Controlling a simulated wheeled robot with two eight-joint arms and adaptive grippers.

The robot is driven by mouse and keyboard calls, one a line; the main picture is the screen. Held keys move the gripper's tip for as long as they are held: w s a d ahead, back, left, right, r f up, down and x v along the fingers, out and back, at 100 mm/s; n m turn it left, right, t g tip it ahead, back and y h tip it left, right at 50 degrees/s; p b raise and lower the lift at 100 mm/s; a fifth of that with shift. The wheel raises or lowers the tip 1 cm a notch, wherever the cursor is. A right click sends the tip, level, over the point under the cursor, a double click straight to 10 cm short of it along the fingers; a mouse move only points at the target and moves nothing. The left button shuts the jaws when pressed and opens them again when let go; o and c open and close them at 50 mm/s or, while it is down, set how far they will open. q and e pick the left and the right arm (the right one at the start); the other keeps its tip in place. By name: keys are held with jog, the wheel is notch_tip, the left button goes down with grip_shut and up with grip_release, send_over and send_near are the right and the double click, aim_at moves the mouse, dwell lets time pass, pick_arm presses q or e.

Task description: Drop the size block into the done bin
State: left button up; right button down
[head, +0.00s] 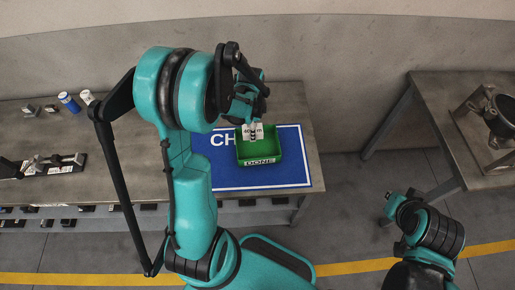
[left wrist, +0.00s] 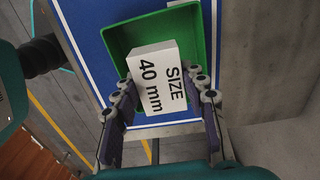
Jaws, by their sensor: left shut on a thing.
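The size block (left wrist: 158,78) is white and reads "SIZE 40 mm". My left gripper (left wrist: 160,100) is shut on it, with a finger on each side. In the head view the block (head: 253,131) shows below my left gripper (head: 252,122), over the done bin. The done bin (head: 259,160) is a green open box labelled "DONE", standing on a blue mat; its green wall (left wrist: 208,30) also shows behind the block in the left wrist view. I cannot tell exactly how high the block is above the bin floor. My right gripper is not in view; only part of my right arm shows at lower right.
The blue mat (head: 290,180) lies at the right end of a grey table (head: 295,100). A blue can (head: 68,102), a white-topped can (head: 87,97) and small metal parts stand at left. A second table (head: 430,100) at right holds a metal frame. Open floor lies between the tables.

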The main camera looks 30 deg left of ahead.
pick_arm(q)
jog(key=shift+f, duration=0.5)
jog(key=o, duration=1.3)
jog(key=shift+o, duration=0.2)
notch_tip(320, 180, up, 12)
